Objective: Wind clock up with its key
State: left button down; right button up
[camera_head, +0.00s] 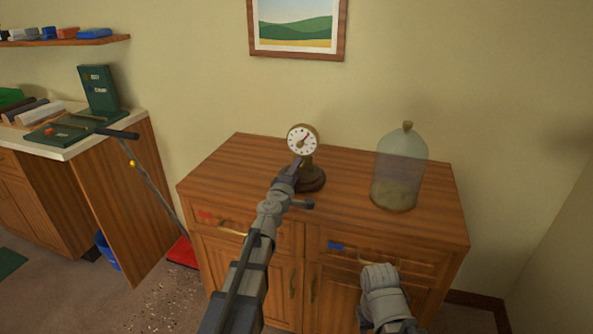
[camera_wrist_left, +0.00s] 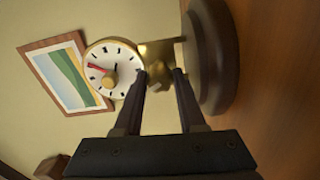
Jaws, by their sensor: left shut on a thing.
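The clock (camera_head: 303,141) stands on the wooden cabinet, with a round white dial, a red hand and a dark round base. Its dial also shows in the left wrist view (camera_wrist_left: 99,64), lying sideways, with a brass neck between dial and base. My left gripper (camera_head: 297,164) reaches to the clock's front, just below the dial. In the left wrist view its two fingers (camera_wrist_left: 159,74) are shut on a small brass piece (camera_wrist_left: 157,94) that looks like the key, close against the clock's neck. The fingers partly hide how it meets the clock. My right gripper does not show; only part of that arm is in view.
A glass bell jar (camera_head: 399,170) stands on the cabinet top (camera_head: 345,205), right of the clock. A framed picture (camera_head: 297,28) hangs above. A counter (camera_head: 75,148) with a green box and tools is at left. The cabinet top around the clock is otherwise clear.

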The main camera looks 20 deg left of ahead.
pick_arm(q)
jog(key=m, duration=0.4)
jog(key=shift+m, duration=0.7)
jog(key=c, duration=0.5)
grip_release()
jog(key=s, duration=0.8)
jog(key=shift+a, duration=0.1)
